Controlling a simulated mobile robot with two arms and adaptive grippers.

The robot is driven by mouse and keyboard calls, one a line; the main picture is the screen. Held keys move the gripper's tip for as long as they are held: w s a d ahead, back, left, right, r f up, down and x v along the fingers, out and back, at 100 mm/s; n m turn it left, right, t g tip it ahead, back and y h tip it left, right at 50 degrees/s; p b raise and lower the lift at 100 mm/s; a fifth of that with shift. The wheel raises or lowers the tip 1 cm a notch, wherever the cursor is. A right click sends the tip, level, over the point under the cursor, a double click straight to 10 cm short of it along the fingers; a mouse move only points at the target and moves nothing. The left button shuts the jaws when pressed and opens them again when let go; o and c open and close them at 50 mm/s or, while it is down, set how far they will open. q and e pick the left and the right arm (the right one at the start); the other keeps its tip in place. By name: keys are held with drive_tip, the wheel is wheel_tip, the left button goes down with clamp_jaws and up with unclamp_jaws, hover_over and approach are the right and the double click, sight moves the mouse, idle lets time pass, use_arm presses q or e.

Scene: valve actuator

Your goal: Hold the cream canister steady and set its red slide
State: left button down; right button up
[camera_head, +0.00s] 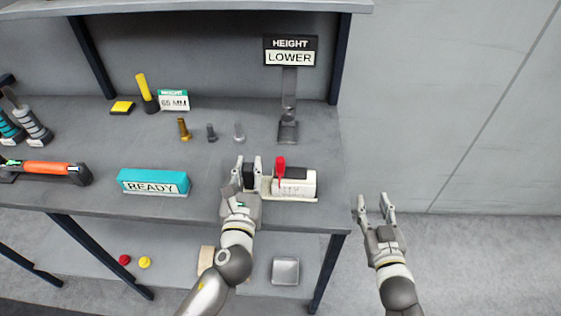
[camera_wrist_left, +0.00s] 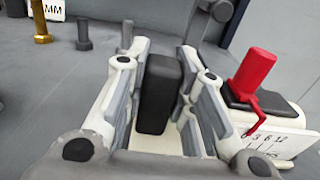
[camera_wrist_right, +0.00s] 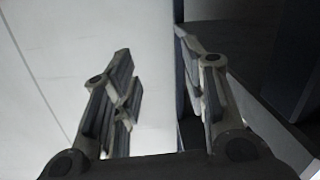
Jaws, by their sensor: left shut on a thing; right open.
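The cream canister (camera_head: 304,184) stands on the bench near its front right corner, with a printed scale plate on its front. Its red slide (camera_head: 281,170) rises above the dark top; in the left wrist view the red slide (camera_wrist_left: 252,76) has a thin pointer reaching down to the scale. My left gripper (camera_head: 248,168) is shut on the black grip block (camera_wrist_left: 157,92) at the canister's left side. My right gripper (camera_head: 375,203) is open and empty, right of the bench edge and apart from the canister.
A sign (camera_head: 290,52) reading HEIGHT LOWER stands behind. A teal READY block (camera_head: 153,182) sits to the left. Several bolts stand mid-bench, including a brass one (camera_head: 184,129). A yellow post (camera_head: 146,88) and a small height card (camera_head: 174,100) are further back. Floor right of the bench is clear.

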sight(281, 166)
wheel_tip(281, 166, up, 6)
drive_tip(key=t, duration=0.1)
drive_tip(key=s+a+r+y, duration=0.1)
drive_tip(key=s+a+r, duration=0.15)
drive_tip(key=a, duration=0.45)
drive_tip(key=s+a+r+y, duration=0.2)
drive_tip(key=s+a, duration=0.2)
drive_tip(key=a, duration=0.3)
drive_tip(key=s+a+r+y, duration=0.1)
drive_tip(key=s+a+r, duration=0.15)
drive_tip(key=a, duration=0.35)
drive_tip(key=shift+n, duration=0.4)
drive_tip(key=shift+a+f+x, duration=0.1)
drive_tip(key=shift+f+x, duration=0.05)
drive_tip(key=shift+x, duration=1.8)
drive_tip(key=shift+a+f+x, duration=0.1)
drive_tip(key=shift+f+x, duration=0.05)
drive_tip(key=shift+x, duration=1.85)
drive_tip(key=shift+f+x, duration=0.1)
drive_tip(key=shift+x, duration=1.85)
drive_tip(key=shift+s, duration=0.1)
clamp_jaws()
